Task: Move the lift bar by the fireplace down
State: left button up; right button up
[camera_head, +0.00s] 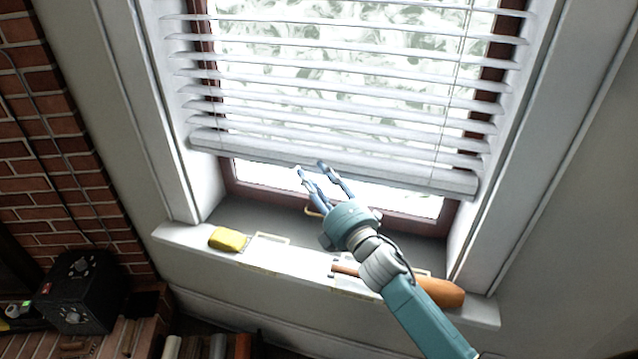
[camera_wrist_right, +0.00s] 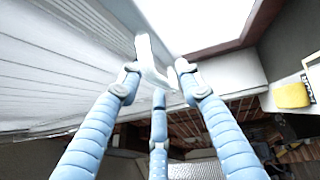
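The lift bar (camera_head: 405,175) is the thick white bottom rail of the window blind (camera_head: 330,85). It hangs slightly slanted in the picture, above the sill, with a bright strip of window showing below it. My right gripper (camera_head: 311,168) has its blue fingers spread, the tips at the bar's lower edge near its middle. Whether they touch the bar I cannot tell. In the right wrist view the fingers (camera_wrist_right: 158,75) are apart, with the blind slats (camera_wrist_right: 55,65) at the left. A white piece between the tips is unclear. My left gripper is not in view.
The white sill (camera_head: 200,245) holds a yellow object (camera_head: 228,239), pale flat items (camera_head: 285,255) and an orange-brown handled object (camera_head: 440,291) beside my right arm. The brick fireplace (camera_head: 65,180) and a black box (camera_head: 80,290) are at the left. The window frame's sides bound the blind.

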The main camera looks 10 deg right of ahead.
jog(key=v, duration=1.2)
jog(key=shift+w+d, duration=0.1)
jog(key=shift+w, duration=0.05)
jog(key=shift+c, duration=0.4)
